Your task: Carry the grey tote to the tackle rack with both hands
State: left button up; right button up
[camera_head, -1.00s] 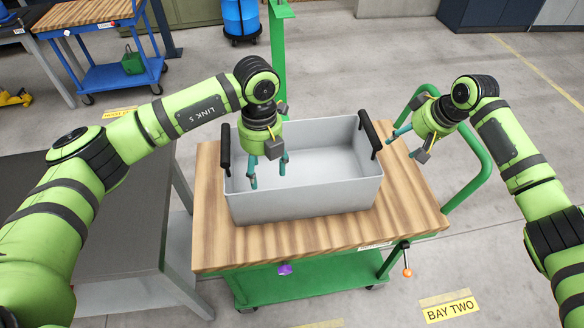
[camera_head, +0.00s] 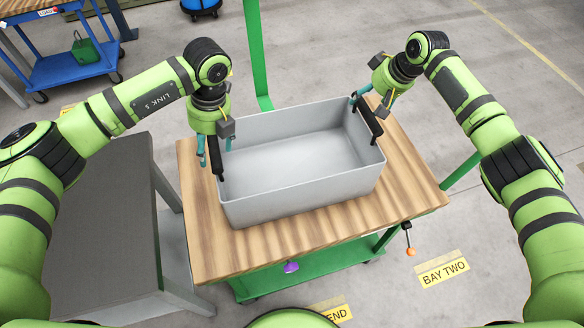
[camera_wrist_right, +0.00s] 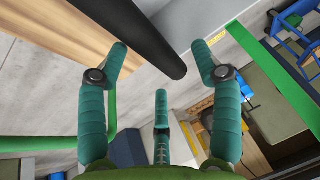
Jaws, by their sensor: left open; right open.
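The grey tote (camera_head: 300,187) sits upright on a wooden-topped cart (camera_head: 405,190). It has a black bar handle at its left end (camera_head: 216,158) and another at its right end (camera_head: 370,120). My left gripper (camera_head: 215,154) is open, pointing down, with its fingers on either side of the left handle. My right gripper (camera_head: 367,108) is open at the far part of the right handle, its fingers to either side. In the right wrist view the right handle (camera_wrist_right: 140,38) runs between the spread fingertips (camera_wrist_right: 160,55). I cannot tell whether any finger touches a handle.
A dark grey table (camera_head: 95,220) stands left of the cart. A green post (camera_head: 257,60) rises behind the cart. A blue trolley (camera_head: 75,65) with a green container (camera_head: 92,53) is at the back left. Floor is open at right, by the BAY TWO label (camera_head: 443,272).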

aim_at(212, 153)
pick_arm(q)
jog(key=shift+s+f, duration=0.2)
jog(key=shift+f, duration=0.4)
jog(key=shift+s+f, duration=0.15)
jog(key=shift+f, duration=0.45)
pick_arm(e)
notch_tip(212, 153, down, 2)
jog(key=shift+w+a+f, duration=0.1)
jog(key=shift+w+f, duration=0.05)
jog(key=shift+f, duration=0.05)
pick_arm(q)
jog(key=shift+w+a+f, duration=0.15)
jog(key=shift+a+f, duration=0.05)
jog(key=shift+f, duration=0.2)
pick_arm(e)
jog(key=shift+w+a+f, duration=0.25)
jog(key=shift+f, duration=0.05)
pick_arm(q)
jog(key=shift+d+r, duration=0.1)
grip_shut()
pick_arm(e)
jog(key=shift+s+d+r, duration=0.1)
grip_shut()
pick_arm(q)
jog(key=shift+r, duration=0.15)
pick_arm(e)
jog(key=shift+r, duration=0.2)
